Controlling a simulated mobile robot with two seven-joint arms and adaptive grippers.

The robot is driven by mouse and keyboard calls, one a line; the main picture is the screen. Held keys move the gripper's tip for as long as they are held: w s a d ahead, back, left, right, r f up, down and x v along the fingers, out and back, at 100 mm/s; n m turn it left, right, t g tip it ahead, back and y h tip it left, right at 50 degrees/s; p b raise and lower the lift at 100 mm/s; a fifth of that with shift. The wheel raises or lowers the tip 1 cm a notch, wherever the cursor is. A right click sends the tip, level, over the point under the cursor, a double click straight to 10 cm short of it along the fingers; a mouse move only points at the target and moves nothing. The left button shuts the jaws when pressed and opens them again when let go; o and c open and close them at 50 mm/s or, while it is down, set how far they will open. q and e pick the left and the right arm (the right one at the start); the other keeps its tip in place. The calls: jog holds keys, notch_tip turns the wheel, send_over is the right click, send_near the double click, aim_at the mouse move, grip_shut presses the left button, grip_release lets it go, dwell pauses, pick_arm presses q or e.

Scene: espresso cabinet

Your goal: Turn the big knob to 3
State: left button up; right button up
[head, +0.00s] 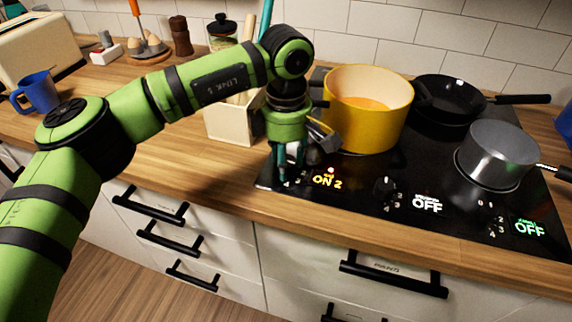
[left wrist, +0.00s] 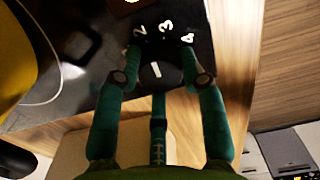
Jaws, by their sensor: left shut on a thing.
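My left gripper (head: 284,178) points down over the front left corner of the black cooktop and hides most of the knob there in the head view. In the left wrist view its teal fingers (left wrist: 161,58) are shut on a dark round knob (left wrist: 158,76), one finger on each side. A white mark like a 1 shows on or by the knob. White numerals 2, 3 and 4 (left wrist: 165,27) stand beyond it. The lit display beside this knob reads ON 2 (head: 327,181) in yellow. My right gripper is not in view.
A yellow pot (head: 368,125) stands close behind my gripper. A black pan (head: 449,98) and a grey saucepan (head: 497,155) are further right. A middle knob (head: 385,187) has a display reading OFF, as does the right one. A utensil holder (head: 233,122) stands left of the cooktop.

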pick_arm(q)
jog(key=m+b, duration=0.1)
jog(key=m, duration=0.3)
jog(key=shift+f+m, duration=0.1)
jog(key=shift+m, duration=0.2)
dwell(0.3)
jog(key=o, duration=1.1)
jog(key=shift+o, duration=0.2)
jog(key=shift+r, duration=0.2)
notch_tip(320, 180, up, 12)
jog(key=shift+s+f, duration=0.1)
jog(key=shift+f, duration=0.1)
